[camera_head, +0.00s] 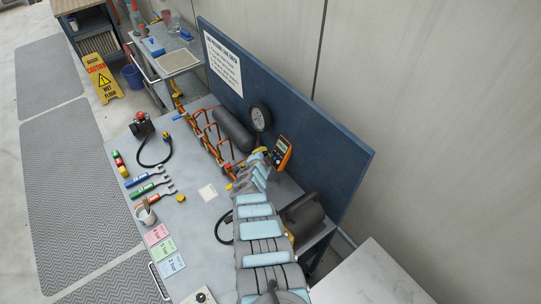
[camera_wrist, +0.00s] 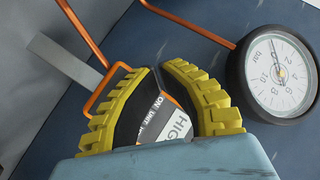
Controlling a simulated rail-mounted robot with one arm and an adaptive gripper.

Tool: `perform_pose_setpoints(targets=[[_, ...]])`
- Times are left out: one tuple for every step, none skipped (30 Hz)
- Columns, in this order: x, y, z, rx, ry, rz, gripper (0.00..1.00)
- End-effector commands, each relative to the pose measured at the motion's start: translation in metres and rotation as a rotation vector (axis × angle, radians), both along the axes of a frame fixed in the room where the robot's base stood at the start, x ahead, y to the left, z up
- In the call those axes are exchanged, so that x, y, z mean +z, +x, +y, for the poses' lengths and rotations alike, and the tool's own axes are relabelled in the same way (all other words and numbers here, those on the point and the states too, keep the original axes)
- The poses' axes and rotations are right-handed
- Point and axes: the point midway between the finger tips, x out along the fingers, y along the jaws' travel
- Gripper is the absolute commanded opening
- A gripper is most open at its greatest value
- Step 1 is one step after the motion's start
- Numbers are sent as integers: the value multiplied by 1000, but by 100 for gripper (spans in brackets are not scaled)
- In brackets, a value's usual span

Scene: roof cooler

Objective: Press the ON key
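The orange handheld meter (camera_head: 282,152) is mounted against the blue back panel, at the right end of the pipework. In the wrist view, part of its dark face with the printed words ON, UNIT and HIGH (camera_wrist: 178,125) shows between my fingers. The ON label (camera_wrist: 158,103) is visible, but the key itself is not clearly seen. My gripper (camera_head: 258,153) is just left of the meter in the head view. In the wrist view, the yellow ribbed fingers of my gripper (camera_wrist: 156,70) arch inward with their tips close together. Nothing is seen held. Contact with the meter cannot be told.
A round dial gauge (camera_head: 260,117) stands just behind the gripper; it is at right in the wrist view (camera_wrist: 280,74). Orange pipes (camera_head: 207,130) and a dark cylinder (camera_head: 233,129) lie to the left. The grey bench (camera_head: 195,225) holds wrenches and colored cards.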

Motion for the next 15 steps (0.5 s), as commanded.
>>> perform_pose_setpoints(targets=[[2,-1,1,0,0,0,0],[3,-1,2,0,-1,0,0],[4,-2,3,0,-1,0,0],[5,-3,4,0,-1,0,0],[6,-3,5,0,-1,0,0],[7,-4,6,1,0,1,0],[7,-5,7,1,0,1,0],[7,-5,7,1,0,1,0],[7,-5,8,1,1,0,0],[7,-6,8,1,1,0,0],[7,-6,8,0,0,0,0],[6,-6,9,0,0,0,0],[6,-6,9,0,0,0,0],[6,-6,8,0,0,0,0],[6,-6,8,0,0,0,0]])
